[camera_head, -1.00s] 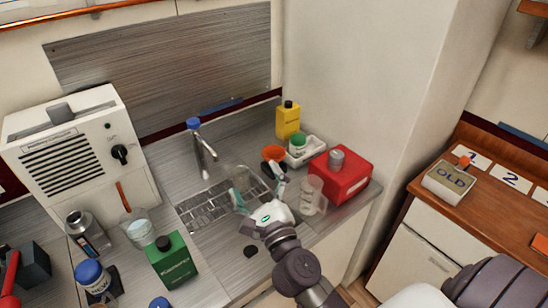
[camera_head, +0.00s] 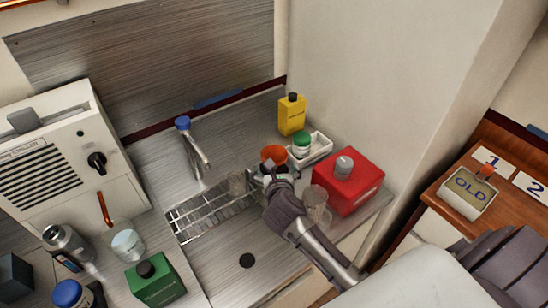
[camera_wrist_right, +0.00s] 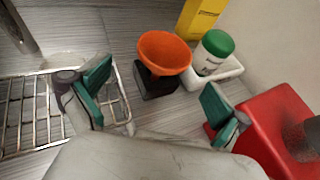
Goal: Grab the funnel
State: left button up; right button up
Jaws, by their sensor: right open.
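The orange funnel (camera_head: 273,154) sits on the counter behind the sink, to the left of a green-capped bottle. In the right wrist view the funnel (camera_wrist_right: 164,53) stands mouth up on a small black base (camera_wrist_right: 157,84). My right gripper (camera_head: 268,172) is just in front of the funnel and partly hides it in the head view. In the wrist view its two green-padded fingers (camera_wrist_right: 155,88) are spread wide and empty, with the funnel ahead between them and apart from both. My left gripper is not in view.
Right of the funnel are the green-capped bottle (camera_head: 301,145) in a white tray (camera_head: 321,148) and a red canister (camera_head: 350,182). A clear beaker (camera_head: 317,205) stands in front of the canister. A yellow bottle (camera_head: 291,115) stands behind; a wire rack (camera_head: 212,213) lies left.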

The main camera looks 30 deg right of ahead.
aim_at(273, 151)
jog(key=x, duration=0.3)
jog(key=p+x, duration=0.1)
jog(key=shift+w+d+r, duration=0.15)
jog(key=shift+w+d, duration=0.1)
jog(key=shift+d, duration=0.1)
jog(key=shift+x, duration=1.2)
jog(key=shift+w+d+f, duration=0.25)
jog(key=shift+w+f, duration=0.15)
jog(key=shift+s+r, duration=0.1)
jog(key=c, duration=1)
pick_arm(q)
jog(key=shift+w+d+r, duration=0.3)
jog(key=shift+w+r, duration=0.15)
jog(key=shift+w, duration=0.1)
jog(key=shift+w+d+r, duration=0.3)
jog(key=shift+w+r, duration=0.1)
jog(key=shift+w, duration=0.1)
pick_arm(e)
jog(key=shift+c, duration=0.7)
